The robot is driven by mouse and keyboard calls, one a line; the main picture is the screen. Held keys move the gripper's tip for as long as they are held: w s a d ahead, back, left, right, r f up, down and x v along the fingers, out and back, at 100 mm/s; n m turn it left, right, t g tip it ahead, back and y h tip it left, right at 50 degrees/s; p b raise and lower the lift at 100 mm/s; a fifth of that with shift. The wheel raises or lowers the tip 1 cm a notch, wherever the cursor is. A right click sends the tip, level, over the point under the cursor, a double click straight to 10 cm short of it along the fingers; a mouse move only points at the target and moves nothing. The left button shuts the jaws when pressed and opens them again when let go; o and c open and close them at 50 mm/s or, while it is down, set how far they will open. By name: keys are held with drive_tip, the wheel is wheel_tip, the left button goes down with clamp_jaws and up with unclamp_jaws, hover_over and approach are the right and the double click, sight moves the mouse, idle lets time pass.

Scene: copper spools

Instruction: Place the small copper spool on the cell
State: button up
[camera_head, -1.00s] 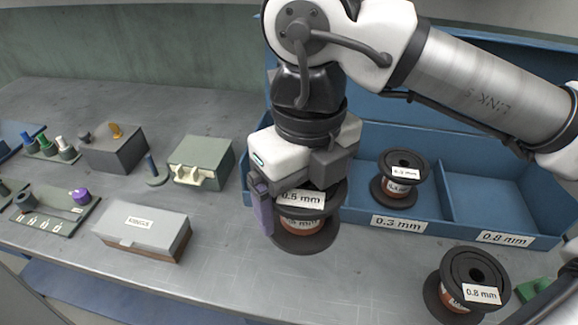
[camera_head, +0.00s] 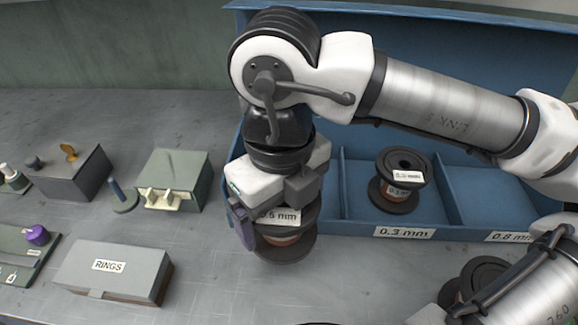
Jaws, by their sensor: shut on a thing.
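My gripper (camera_head: 243,226) is shut on a copper spool (camera_head: 284,241) with dark flanges and a label ending in "5 mm". The held spool is upright and overlaps the left part of the front wall of the blue rack (camera_head: 360,229). Its height above the bench cannot be told. A spool (camera_head: 398,183) stands upright in the middle cell, above the "0.3 mm" label. My gripper and the held spool hide much of the left cell, and its label is not visible. The right cell (camera_head: 487,193), labelled "0.8 mm", looks empty where it shows.
Another dark-flanged spool (camera_head: 482,274) stands on the bench at lower right, partly hidden by my arm. A grey "RINGS" box (camera_head: 115,268), a green box (camera_head: 175,176) and a dark box (camera_head: 72,176) stand at left. The bench between the RINGS box and rack is clear.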

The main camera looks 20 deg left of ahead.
drive_tip(key=w+a+p, duration=0.3)
drive_tip(key=w, duration=1)
drive_tip(key=f, duration=0.5)
drive_tip(key=shift+w+d+f+p, duration=0.1)
drive_tip(key=shift+w+f+p, duration=0.15)
drive_tip(key=shift+f+p, duration=0.1)
drive_tip(key=shift+w+f+p, duration=0.2)
drive_tip(key=shift+f+p, duration=0.15)
drive_tip(key=shift+f, duration=0.25)
drive_tip(key=shift+f+b, duration=0.2)
drive_tip(key=shift+b, duration=0.15)
drive_tip(key=o, duration=1.2)
drive_tip(key=shift+o, duration=0.2)
